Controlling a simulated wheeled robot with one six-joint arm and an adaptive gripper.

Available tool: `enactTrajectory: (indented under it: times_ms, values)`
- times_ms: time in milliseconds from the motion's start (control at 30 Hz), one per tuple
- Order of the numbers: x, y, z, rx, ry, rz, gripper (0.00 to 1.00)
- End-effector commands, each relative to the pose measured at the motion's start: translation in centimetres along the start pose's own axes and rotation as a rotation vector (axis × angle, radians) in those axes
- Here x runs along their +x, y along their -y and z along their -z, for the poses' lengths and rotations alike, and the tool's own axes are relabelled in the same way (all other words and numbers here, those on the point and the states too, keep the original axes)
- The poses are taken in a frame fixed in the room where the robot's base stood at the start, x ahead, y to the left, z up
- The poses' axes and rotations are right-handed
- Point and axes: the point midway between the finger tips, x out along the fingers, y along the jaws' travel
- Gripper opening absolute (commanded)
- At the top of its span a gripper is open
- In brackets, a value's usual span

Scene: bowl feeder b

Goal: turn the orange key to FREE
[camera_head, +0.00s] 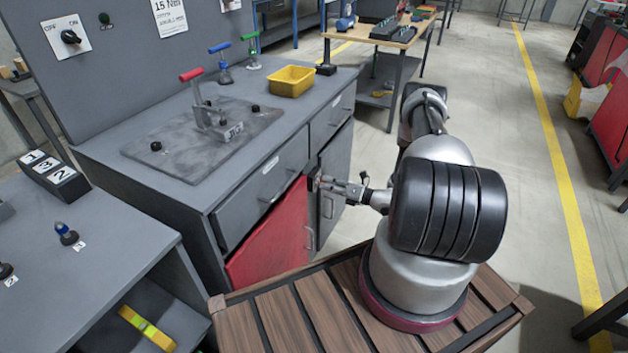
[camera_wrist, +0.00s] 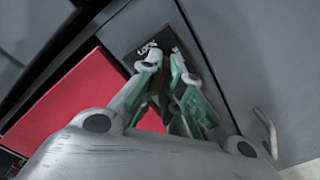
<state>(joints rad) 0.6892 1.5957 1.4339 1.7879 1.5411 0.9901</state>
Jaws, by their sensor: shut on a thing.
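My gripper (camera_head: 322,184) reaches the front of the grey cabinet at the edge of the red door (camera_head: 272,236). In the wrist view its fingertips (camera_wrist: 164,72) are closed in front of a dark lock plate (camera_wrist: 151,46) lettered LOCK. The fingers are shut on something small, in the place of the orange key. The key is almost wholly hidden between the fingers, so its angle cannot be read. The FREE mark is not visible. In the head view the plate (camera_head: 312,174) is a dark patch beside the fingertips.
A grey door with a handle (camera_wrist: 264,130) is right of the plate. Drawer handles (camera_head: 275,185) stick out above the red door. On the bench top stand a clamp jig (camera_head: 212,120) and a yellow bin (camera_head: 291,81).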

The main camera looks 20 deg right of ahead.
Motion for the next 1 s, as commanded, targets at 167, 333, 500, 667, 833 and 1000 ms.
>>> enactTrajectory:
  times_ms: [167, 333, 500, 667, 833, 1000]
  values:
    - [0.0, -0.07, 0.04, 0.186, -0.001, -0.002, 0.0]
    - [0.01, -0.08, 0.06, 0.398, -0.001, -0.002, 0.0]
    - [0.01, -0.09, 0.08, 0.436, -0.002, -0.002, 0.0]
    - [0.01, -0.09, 0.09, 0.442, -0.002, -0.002, 0.0]
    - [0.01, -0.1, 0.11, 0.631, -0.002, -0.002, 0.0]
    - [0.02, -0.11, 0.12, 0.761, -0.003, -0.002, 0.0]
